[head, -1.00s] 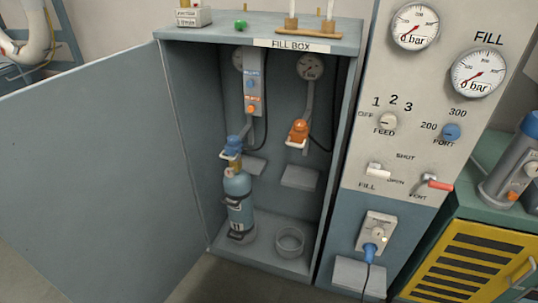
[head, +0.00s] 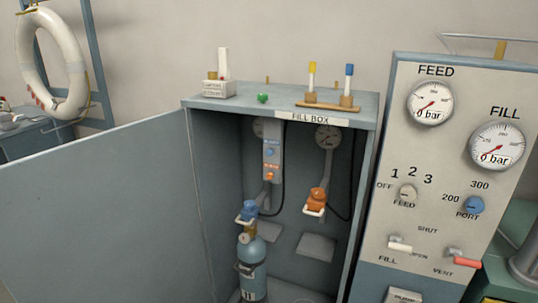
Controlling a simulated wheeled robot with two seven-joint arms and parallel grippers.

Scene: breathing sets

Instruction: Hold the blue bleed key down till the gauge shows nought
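Inside the open fill box (head: 364,180), a grey key panel (head: 275,138) hangs on the back wall. It carries a blue key (head: 269,152) above an orange key (head: 270,174); their labels are too small to read surely. A small round gauge (head: 258,127) is partly hidden behind this panel. Another round gauge (head: 328,137) is to the right, its reading too small to tell. A blue connector (head: 248,211) sits at the top of an upright blue cylinder (head: 251,266). An orange connector (head: 316,200) hangs to the right. Neither of my grippers is in view.
The box door (head: 100,210) stands open to the left. A control panel (head: 400,150) at the right has FEED (head: 431,103) and FILL (head: 497,146) gauges, both showing 0 bar. Small items and a peg rack (head: 329,104) sit on the box top.

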